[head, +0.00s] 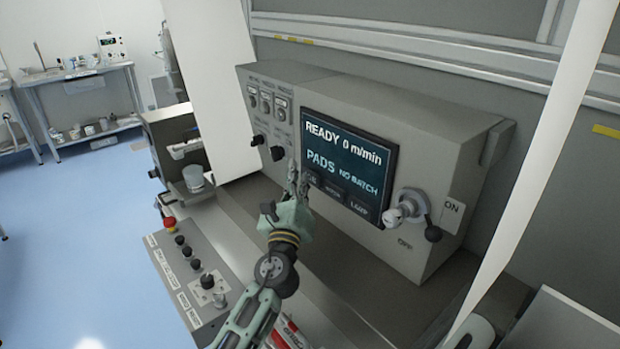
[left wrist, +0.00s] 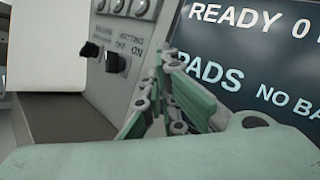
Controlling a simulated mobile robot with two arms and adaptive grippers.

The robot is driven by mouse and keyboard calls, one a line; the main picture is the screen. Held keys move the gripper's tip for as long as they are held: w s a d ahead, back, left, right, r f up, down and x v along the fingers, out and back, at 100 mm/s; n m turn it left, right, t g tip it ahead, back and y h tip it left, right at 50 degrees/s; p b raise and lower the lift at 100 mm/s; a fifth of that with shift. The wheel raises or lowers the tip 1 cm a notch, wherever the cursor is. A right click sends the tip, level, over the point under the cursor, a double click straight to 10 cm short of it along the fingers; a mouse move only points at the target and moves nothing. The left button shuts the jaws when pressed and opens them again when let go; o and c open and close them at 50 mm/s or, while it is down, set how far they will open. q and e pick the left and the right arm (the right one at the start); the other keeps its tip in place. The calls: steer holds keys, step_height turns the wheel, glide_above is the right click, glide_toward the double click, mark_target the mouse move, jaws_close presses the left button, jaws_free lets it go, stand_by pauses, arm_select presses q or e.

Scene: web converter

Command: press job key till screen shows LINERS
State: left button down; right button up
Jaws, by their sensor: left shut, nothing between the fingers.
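The screen (head: 348,165) on the grey control box reads "READY 0 m/min", "PADS" and "NO BATCH". A row of dark keys runs along its lower edge; a middle key (head: 333,190) and a right key marked "LAMP" (head: 359,207) show. The left key's label is partly hidden by my fingers. My left gripper (head: 297,178) is shut and empty, its fingertips close to the screen's lower left corner. I cannot tell if they touch. In the left wrist view the shut fingers (left wrist: 165,75) stand before the screen's left edge, and the screen (left wrist: 250,50) reads "PADS". My right gripper is not in view.
Two black knobs (head: 278,153) sit left of the screen. A rotary switch (head: 409,207) marked ON and OFF is to its right. A lower panel (head: 190,265) carries a red button (head: 169,222) and several black knobs. White web sheets hang on both sides.

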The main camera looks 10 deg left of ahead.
arm_select(q)
steer(key=shift+w+d, duration=0.3)
steer(key=shift+w, duration=0.15)
stand_by(0.6)
stand_by(0.4)
steer(key=shift+s+a, duration=0.55)
steer(key=shift+s, duration=0.25)
steer(key=shift+s+a, duration=0.1)
steer(key=s+a+p, duration=0.1)
steer(key=s, duration=0.1)
steer(key=s+a, duration=0.1)
steer(key=a, duration=0.1)
steer(key=shift+s+p, duration=0.35)
steer(key=shift+s, duration=0.05)
